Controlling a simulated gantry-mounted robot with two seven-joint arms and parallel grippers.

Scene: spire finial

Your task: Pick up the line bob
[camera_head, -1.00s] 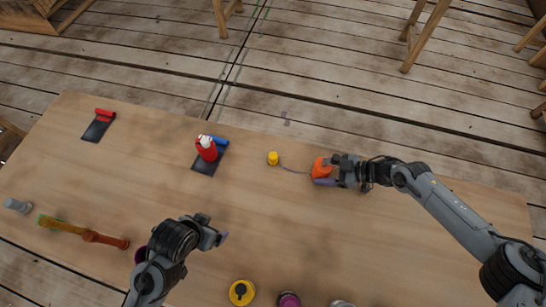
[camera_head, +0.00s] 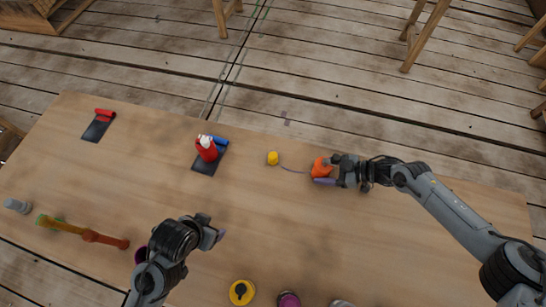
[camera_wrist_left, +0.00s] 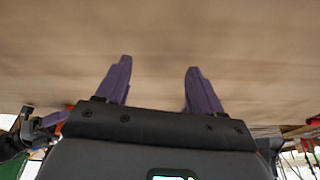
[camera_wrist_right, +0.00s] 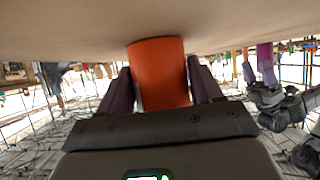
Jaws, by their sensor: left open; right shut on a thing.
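An orange cylinder (camera_head: 320,168) stands right of the middle of the table. A thin line runs from it to a small yellow piece (camera_head: 272,158) on the table to its left. I cannot tell for certain which of the two is the line bob. My right gripper (camera_head: 328,171) is shut on the orange cylinder. The right wrist view shows the cylinder (camera_wrist_right: 160,72) between the purple fingers, close to the tabletop. My left gripper (camera_head: 219,235) is open and empty over the front of the table. Its purple fingers (camera_wrist_left: 158,80) stand apart in the left wrist view.
A red bottle (camera_head: 206,149) and a blue item are on a dark mat (camera_head: 204,169) left of the yellow piece. Another dark mat (camera_head: 95,132) holds a red item. A long brown-orange tool (camera_head: 100,238) lies at left. A yellow round container (camera_head: 241,293) stands at the front.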

